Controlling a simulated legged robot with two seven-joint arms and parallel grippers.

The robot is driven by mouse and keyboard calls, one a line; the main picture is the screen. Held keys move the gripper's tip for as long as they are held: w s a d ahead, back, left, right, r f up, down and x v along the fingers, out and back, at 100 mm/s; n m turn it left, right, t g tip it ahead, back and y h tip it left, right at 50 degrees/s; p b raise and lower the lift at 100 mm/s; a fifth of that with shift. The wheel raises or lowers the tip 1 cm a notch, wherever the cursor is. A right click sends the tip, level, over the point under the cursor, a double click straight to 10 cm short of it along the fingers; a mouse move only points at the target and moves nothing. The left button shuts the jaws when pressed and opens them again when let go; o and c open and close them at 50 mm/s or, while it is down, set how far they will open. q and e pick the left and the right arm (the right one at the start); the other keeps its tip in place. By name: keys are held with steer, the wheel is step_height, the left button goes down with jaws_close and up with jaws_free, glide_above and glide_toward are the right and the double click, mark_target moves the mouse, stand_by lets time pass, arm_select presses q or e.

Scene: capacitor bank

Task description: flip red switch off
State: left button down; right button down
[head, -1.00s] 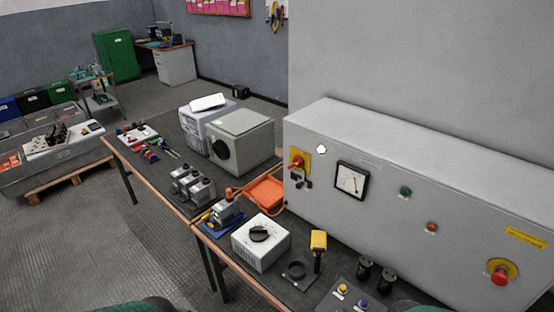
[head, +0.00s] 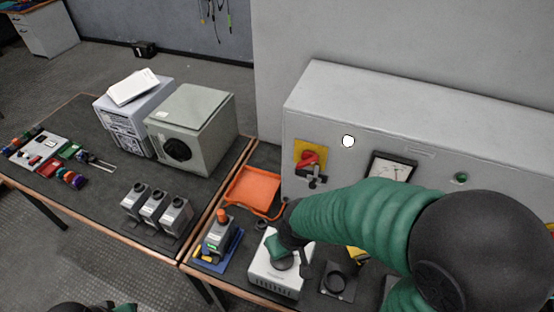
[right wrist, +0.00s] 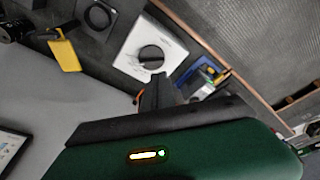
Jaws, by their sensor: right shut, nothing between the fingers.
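The red switch (head: 309,158) is a red rotary handle on a yellow plate, at the left end of the grey cabinet's front (head: 345,165). A dark padlock-like part hangs just below it. My right arm, with a green sleeve, reaches in from the right in the head view. My right gripper (head: 306,272) is below the switch and apart from it, over the white box with a black dial (head: 272,274). In the right wrist view, the dark fingers (right wrist: 157,92) are shut and empty, with the white box (right wrist: 150,50) beyond.
An orange tray (head: 253,190) lies left of the cabinet. A small device with an orange knob (head: 219,238) stands on a blue base nearby. A panel meter (head: 390,168) and green button (head: 460,179) sit on the cabinet; my arm hides much of its right part.

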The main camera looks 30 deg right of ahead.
mark_target(308, 160)
steer(key=w+f+n+t+h+b, duration=0.1)
steer(key=w+f+t+b, duration=0.3)
steer(key=w, duration=0.3)
steer(key=w+f+t+b, duration=0.2)
steer(key=w+t+b, duration=0.2)
steer(key=w+b, duration=0.3)
steer(key=w+d+r+t+h+b, duration=0.2)
steer(key=w+d+t+h+b, duration=0.2)
steer(key=w+d+h+b, duration=0.1)
steer(key=s+d+r+n+t+h+b, duration=0.1)
steer(key=s+d+r+t+h+b, duration=0.1)
steer(key=s+d+r+h, duration=0.25)
steer(key=w+d+r+h, duration=0.25)
steer(key=w+d, duration=0.25)
steer(key=w, duration=0.4)
steer(key=shift+s+d+f+y, duration=0.2)
steer(key=shift+s+d+f, duration=0.15)
steer(key=shift+s+f, duration=0.3)
steer(key=shift+s+d+f+y, duration=0.2)
steer(key=shift+s+d+f, duration=0.1)
steer(key=shift+s+f, duration=0.35)
